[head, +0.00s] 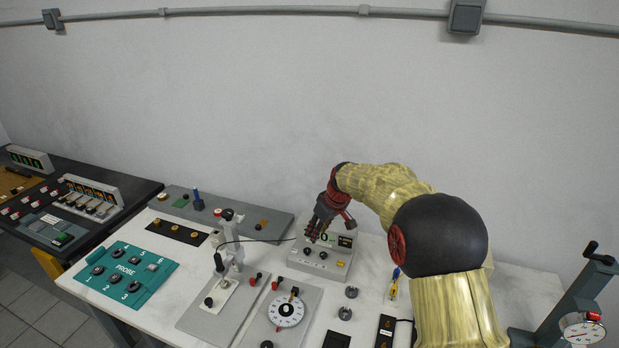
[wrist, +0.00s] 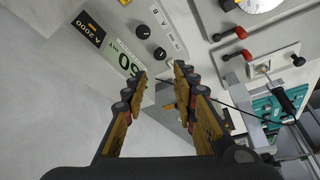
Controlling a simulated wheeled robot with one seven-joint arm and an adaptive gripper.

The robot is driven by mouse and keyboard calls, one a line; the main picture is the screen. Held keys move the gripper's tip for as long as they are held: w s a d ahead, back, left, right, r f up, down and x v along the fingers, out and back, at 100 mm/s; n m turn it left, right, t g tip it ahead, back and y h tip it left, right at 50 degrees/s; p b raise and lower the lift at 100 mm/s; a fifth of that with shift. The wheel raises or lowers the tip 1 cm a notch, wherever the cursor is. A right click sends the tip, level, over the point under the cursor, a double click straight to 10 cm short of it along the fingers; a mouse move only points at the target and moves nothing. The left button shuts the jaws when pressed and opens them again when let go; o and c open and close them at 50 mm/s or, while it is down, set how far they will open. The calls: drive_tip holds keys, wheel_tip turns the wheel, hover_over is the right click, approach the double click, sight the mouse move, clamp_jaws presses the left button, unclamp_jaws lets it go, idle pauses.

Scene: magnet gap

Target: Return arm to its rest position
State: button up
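My arm (head: 385,190) reaches from the right of the bench to this spot. Whether a finger touches the box cannot be told.
A white stand (head: 228,250) with a black cable is left of the box. A gauge press (head: 582,328) stands at right.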

drive_tip(key=s+d+f+m+g+h, duration=0.1)
drive_tip(key=s+d+f+m+g, duration=0.2)
drive_tip(key=s, duration=0.7)
drive_tip(key=s+d+r+m+t, duration=0.1)
drive_tip(key=s+d+r, duration=0.2)
drive_tip(key=s, duration=0.9)
drive_tip(key=s+d+r+m+t+h, duration=0.1)
drive_tip(key=s+d+r+m+t, duration=0.1)
drive_tip(key=s+r, duration=0.6)
drive_tip(key=s+d+r+m+t, duration=0.1)
drive_tip(key=s+d+r, duration=0.4)
drive_tip(key=s, duration=1.1)
drive_tip(key=shift+s+r+m+t+h, duration=0.35)
drive_tip(key=shift+r+t, duration=0.25)
drive_tip(key=shift+r, duration=0.25)
drive_tip(key=shift+c, duration=1.2)
